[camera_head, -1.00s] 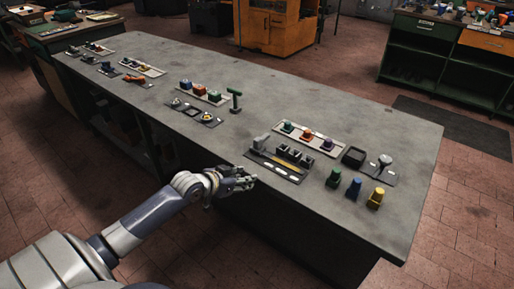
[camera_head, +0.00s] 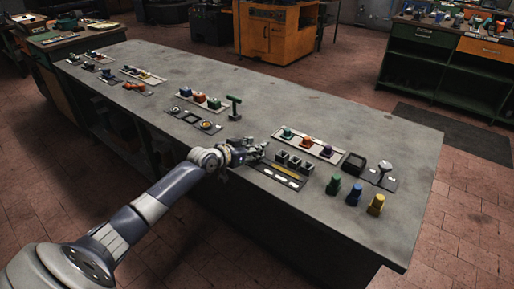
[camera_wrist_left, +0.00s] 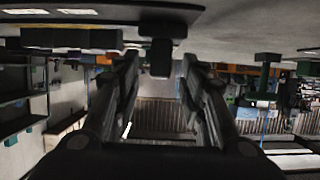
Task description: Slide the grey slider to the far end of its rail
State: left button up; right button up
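The slider's dark panel (camera_head: 296,182) lies at the table's near edge, with a yellow rail strip (camera_head: 285,172) along it. My left gripper (camera_head: 259,151) is at the left end of this rail and covers the spot of the grey slider, which I cannot make out clearly in the head view. In the left wrist view, which looks upside down, my left gripper (camera_wrist_left: 159,65) has its two fingers spread apart. A dark block, apparently the slider (camera_wrist_left: 160,57), shows between the fingertips, with a gap on each side. My right gripper is not in view.
Several black square cups (camera_head: 294,162) stand just behind the rail. A pale tray (camera_head: 311,146) with coloured knobs lies further back. A green post (camera_head: 234,107) stands further back to the left.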

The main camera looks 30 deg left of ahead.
pick_arm(q)
jog(key=shift+x, duration=1.1)
jog(key=shift+w, duration=0.2)
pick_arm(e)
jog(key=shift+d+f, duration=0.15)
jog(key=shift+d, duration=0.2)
